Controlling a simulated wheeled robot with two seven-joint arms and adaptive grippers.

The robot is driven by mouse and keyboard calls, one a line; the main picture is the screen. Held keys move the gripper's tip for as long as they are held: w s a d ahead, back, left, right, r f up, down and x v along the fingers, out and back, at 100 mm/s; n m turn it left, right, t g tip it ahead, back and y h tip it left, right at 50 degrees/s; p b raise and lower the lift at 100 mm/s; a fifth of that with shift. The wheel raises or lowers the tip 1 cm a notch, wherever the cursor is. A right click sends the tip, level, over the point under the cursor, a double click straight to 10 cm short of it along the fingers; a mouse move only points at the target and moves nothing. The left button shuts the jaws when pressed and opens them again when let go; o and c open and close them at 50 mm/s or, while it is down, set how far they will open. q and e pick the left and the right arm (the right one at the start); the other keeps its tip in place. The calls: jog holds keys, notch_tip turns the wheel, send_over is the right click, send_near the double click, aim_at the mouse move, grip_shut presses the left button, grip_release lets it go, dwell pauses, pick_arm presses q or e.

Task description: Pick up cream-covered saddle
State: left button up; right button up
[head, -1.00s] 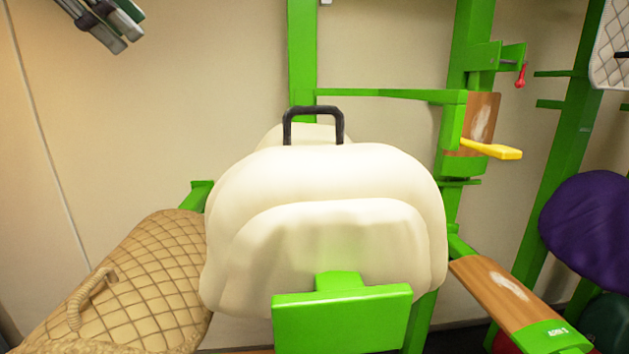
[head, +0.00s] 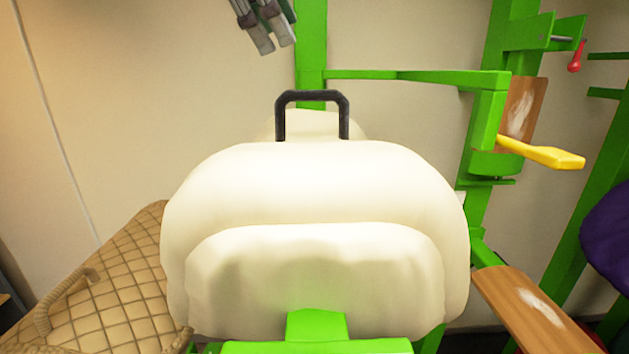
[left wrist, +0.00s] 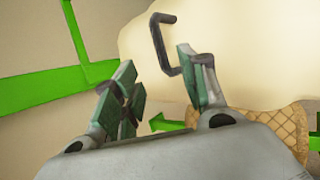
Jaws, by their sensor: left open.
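The cream-covered saddle (head: 316,190) rests on a green rack arm in the middle of the head view. A black handle (head: 312,97) stands up from its top. My left gripper (head: 270,45) is at the top of the head view, above and a little left of the handle, apart from it. In the left wrist view the jaws (left wrist: 160,75) are spread and empty. The handle (left wrist: 158,45) shows beyond the fingertips there, with the cream cover (left wrist: 240,40) behind it. My right gripper is not seen.
A tan quilted saddle (head: 115,285) sits close at the left. Green posts (head: 310,45) stand behind. At the right are a yellow lever (head: 545,153), a wooden board (head: 530,310) and a purple-covered thing (head: 608,235). The wall side at upper left is clear.

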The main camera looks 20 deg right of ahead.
aim_at(309, 91)
pick_arm(q)
jog(key=x, duration=0.7)
jog(key=shift+w+d+f, duration=0.1)
jog(key=shift+w+f, duration=0.05)
jog(key=shift+f, duration=0.05)
jog(key=shift+w+d+f+p, duration=0.2)
jog(key=shift+d+f+p, duration=0.1)
jog(key=shift+f, duration=0.2)
jog(key=shift+p+x, duration=0.55)
jog(key=shift+x, duration=1.4)
jog(key=shift+w+d+f, duration=0.25)
jog(key=shift+d+f, duration=0.15)
jog(key=shift+f, duration=0.05)
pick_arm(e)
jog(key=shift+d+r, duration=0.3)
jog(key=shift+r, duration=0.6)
pick_arm(q)
jog(key=shift+c, duration=0.2)
grip_shut()
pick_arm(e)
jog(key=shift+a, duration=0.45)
